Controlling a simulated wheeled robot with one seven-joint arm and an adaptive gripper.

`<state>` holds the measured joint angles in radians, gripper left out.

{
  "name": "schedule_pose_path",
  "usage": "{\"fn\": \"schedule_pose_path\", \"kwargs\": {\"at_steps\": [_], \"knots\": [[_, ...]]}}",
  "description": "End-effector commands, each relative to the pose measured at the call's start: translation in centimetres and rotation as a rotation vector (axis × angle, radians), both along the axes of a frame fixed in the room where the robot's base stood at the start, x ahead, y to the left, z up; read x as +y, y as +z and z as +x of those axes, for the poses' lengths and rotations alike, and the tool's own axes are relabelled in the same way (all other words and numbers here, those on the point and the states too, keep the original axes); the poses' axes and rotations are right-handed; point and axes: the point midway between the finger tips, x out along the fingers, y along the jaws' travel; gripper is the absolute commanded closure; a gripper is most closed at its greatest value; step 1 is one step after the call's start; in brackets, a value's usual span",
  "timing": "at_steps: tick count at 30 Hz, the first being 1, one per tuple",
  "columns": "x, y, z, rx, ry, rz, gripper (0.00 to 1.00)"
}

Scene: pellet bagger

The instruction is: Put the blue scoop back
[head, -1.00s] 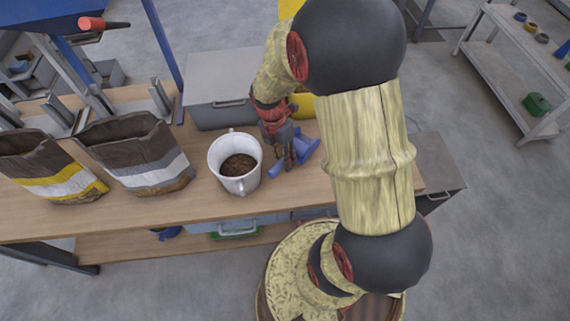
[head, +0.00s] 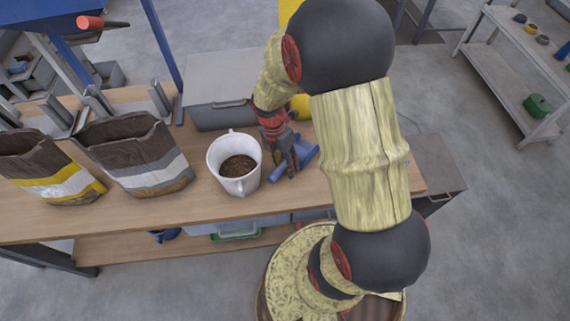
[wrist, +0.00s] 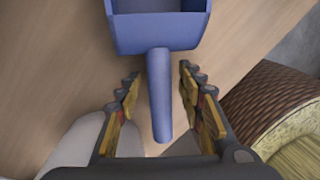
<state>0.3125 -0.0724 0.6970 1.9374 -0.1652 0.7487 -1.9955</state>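The blue scoop (head: 307,155) lies on the wooden bench, just right of a white two-handled pail (head: 225,180) holding dark pellets. My gripper (head: 288,169) is at the scoop, pointing down, and partly covers it in the head view. In the wrist view the scoop's bowl (wrist: 158,32) is at the top and its handle runs down between my two fingers (wrist: 160,100). The fingers are open, with a gap on each side of the handle. The pale rounded shape at lower left looks like the pail.
Two open brown bags (head: 137,155) (head: 45,165) stand left of the pail. A grey lidded box (head: 215,90) is behind it, with a yellow object (head: 301,106) near its right side. A shelf (head: 505,75) with small items stands far right. Bare bench lies in front of the pail.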

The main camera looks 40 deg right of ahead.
Motion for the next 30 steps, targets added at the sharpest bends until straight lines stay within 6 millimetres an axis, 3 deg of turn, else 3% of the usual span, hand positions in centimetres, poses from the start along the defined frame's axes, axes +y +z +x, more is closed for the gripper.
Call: {"fn": "schedule_pose_path", "kwargs": {"at_steps": [8, 21, 30], "knots": [[0.0, 0.7, 0.1, -0.001, 0.0, -0.001, 0.62], [0.5, 8.9, 1.7, -0.003, -0.001, 0.0, 0.62], [0.7, 12.0, 2.2, -0.002, -0.003, -0.001, 0.62]]}}
